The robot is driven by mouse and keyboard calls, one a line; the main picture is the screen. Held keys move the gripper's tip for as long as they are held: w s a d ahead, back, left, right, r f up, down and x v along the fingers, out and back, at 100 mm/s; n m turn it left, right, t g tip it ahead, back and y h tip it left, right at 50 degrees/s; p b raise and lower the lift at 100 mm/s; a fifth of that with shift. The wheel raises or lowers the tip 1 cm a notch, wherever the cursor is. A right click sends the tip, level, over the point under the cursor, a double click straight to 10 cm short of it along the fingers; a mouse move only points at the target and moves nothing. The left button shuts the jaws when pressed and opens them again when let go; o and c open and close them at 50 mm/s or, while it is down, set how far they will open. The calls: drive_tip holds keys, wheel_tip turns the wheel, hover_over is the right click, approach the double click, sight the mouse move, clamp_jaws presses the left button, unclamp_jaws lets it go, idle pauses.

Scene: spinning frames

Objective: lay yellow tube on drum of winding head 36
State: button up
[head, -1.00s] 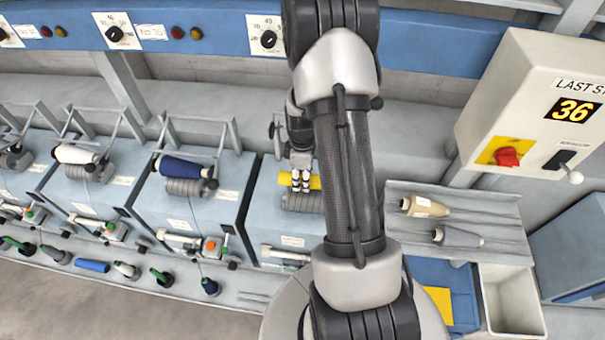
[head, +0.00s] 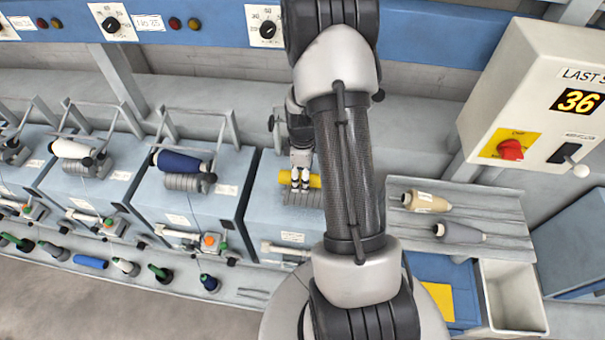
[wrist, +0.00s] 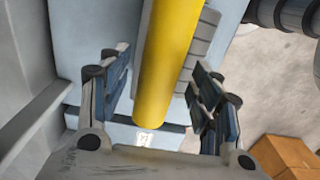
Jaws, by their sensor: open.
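The yellow tube (head: 314,181) lies along the top of the grey ridged drum (head: 302,198) of the winding head behind my arm. In the wrist view the tube (wrist: 165,60) runs lengthwise between my fingers, with the ridged drum (wrist: 203,45) right beside and under it. My gripper (head: 299,179) is over the tube. In the wrist view its fingers (wrist: 162,75) stand apart on either side of the tube, with a gap showing on both sides. My arm hides the right part of this head and its number plate.
Neighbouring heads hold a blue package (head: 182,163) and a white package (head: 74,150). A shelf at right bears a tan cone (head: 428,202) and a grey cone (head: 460,234). A control box (head: 545,110) displays 36. A carton (wrist: 288,158) shows in the wrist view.

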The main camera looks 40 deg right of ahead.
wheel_tip(320, 180, up, 12)
idle(0.6)
idle(0.5)
drive_tip(key=s+a+r+m+t+b, duration=0.1)
drive_tip(key=s+a+r+m+b, duration=0.1)
drive_tip(key=a+b, duration=0.45)
drive_tip(key=s+a+r+m+t+b, duration=0.1)
drive_tip(key=s+a+r+m+b, duration=0.1)
drive_tip(key=a+b, duration=0.4)
drive_tip(key=s+a+f+m+t+b, duration=0.2)
drive_tip(key=s+a+f+m+b, duration=0.2)
drive_tip(key=s+a+b, duration=0.5)
drive_tip(key=s+a+f, duration=0.1)
drive_tip(key=s, duration=0.2)
drive_tip(key=shift+a+f+t, duration=0.15)
drive_tip(key=shift+f+t, duration=0.15)
drive_tip(key=shift+f, duration=0.05)
drive_tip(key=shift+w, duration=0.1)
